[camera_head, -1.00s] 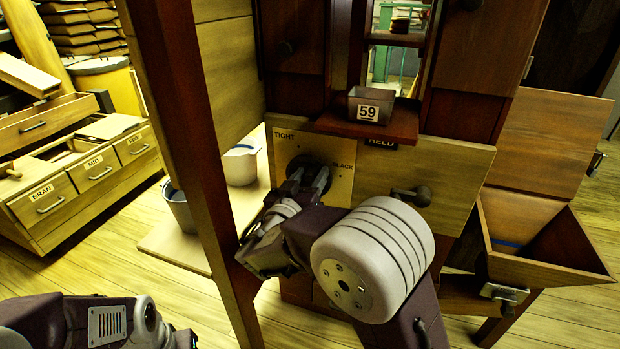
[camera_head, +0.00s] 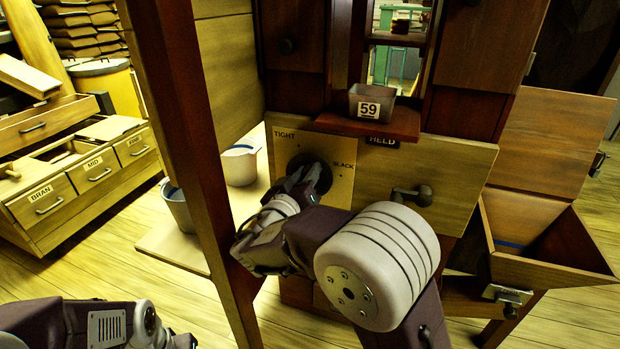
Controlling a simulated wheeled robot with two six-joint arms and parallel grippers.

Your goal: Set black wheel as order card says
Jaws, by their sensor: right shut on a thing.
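The black wheel (camera_head: 322,172) is a dark round on a pale panel (camera_head: 340,194) marked TIGHT at its upper left and SLACK at its right. My right gripper (camera_head: 308,180) is at the wheel's front, shut on it. Its fingers cover much of the wheel, and I cannot make out a pointer or mark on it. No order card can be made out.
A small tin marked 59 (camera_head: 371,104) stands on a ledge above the panel. A dark crank (camera_head: 412,195) sticks out right of the wheel. A wooden post (camera_head: 195,150) rises close left of my right wrist. An open wooden hopper (camera_head: 540,265) is at right.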

